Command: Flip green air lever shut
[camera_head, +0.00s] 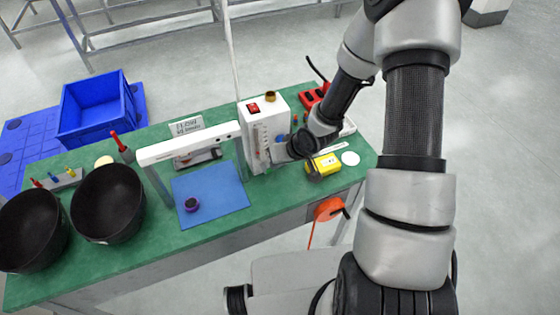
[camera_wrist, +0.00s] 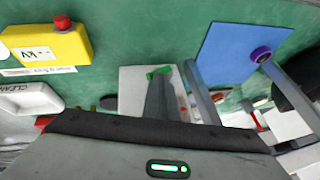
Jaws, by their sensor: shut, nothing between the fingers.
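The green air lever (camera_wrist: 151,74) shows in the wrist view as a small green piece on the white panel unit (camera_wrist: 133,88). My gripper (camera_wrist: 160,82) is shut and empty, with its fingertips right at the lever; I cannot tell whether they touch it. The fingers hide part of the lever. In the head view, my gripper (camera_head: 280,152) is low beside the right side of the white unit (camera_head: 252,118), which carries a red switch and a gauge. The lever cannot be made out there.
A yellow box (camera_head: 325,164) with a red button and a white disc (camera_head: 350,158) lie close right of my gripper. A white frame (camera_head: 190,148) stands over a blue mat (camera_head: 222,205). Black bowls (camera_head: 108,205) and a blue crate (camera_head: 97,107) are at left.

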